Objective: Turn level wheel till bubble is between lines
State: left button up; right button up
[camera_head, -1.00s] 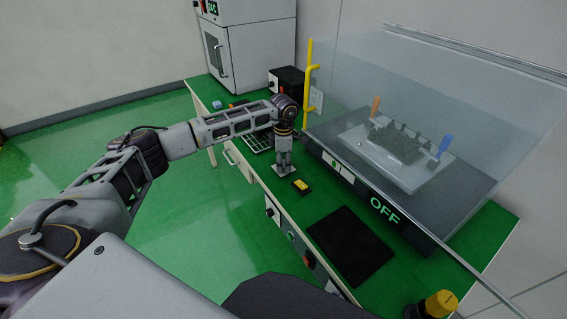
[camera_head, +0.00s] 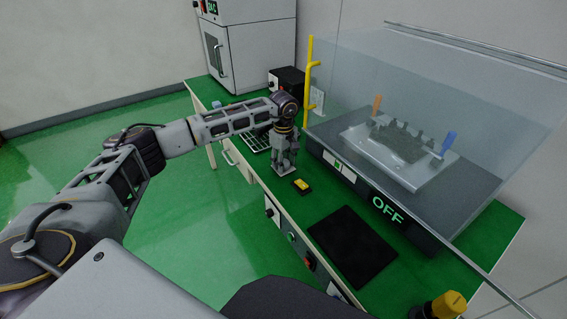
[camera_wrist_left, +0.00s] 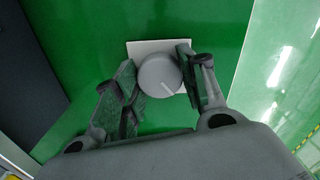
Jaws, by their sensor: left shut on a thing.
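The level wheel is a round grey knob (camera_wrist_left: 158,75) with a white line on its face, set on a pale square plate (camera_wrist_left: 136,50) in the left wrist view. My left gripper (camera_head: 285,165) points straight down over the bench. Its two fingers (camera_wrist_left: 161,84) are shut on the wheel, one on each side. In the head view the gripper hides the wheel. A small yellow level (camera_head: 302,186) in a dark housing lies on the bench just right of the gripper. Its bubble and lines are too small to make out. My right gripper is not in view.
A glass-fronted case (camera_head: 440,85) marked OFF stands to the right of the arm, with a yellow handle (camera_head: 309,80) close to the wrist. A black mat (camera_head: 352,246) lies on the green bench in front. A white cabinet (camera_head: 250,50) and a black box (camera_head: 288,80) stand behind.

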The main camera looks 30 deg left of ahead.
pick_arm(q)
jog(key=m, duration=0.2)
jog(key=shift+m+b, duration=0.3)
jog(key=shift+m, duration=0.8)
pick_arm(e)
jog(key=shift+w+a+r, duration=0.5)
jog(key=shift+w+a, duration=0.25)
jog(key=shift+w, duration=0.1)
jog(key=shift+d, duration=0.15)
pick_arm(q)
jog(key=o, duration=1.1)
jog(key=shift+c, duration=0.2)
notch_tip(320, 180, up, 12)
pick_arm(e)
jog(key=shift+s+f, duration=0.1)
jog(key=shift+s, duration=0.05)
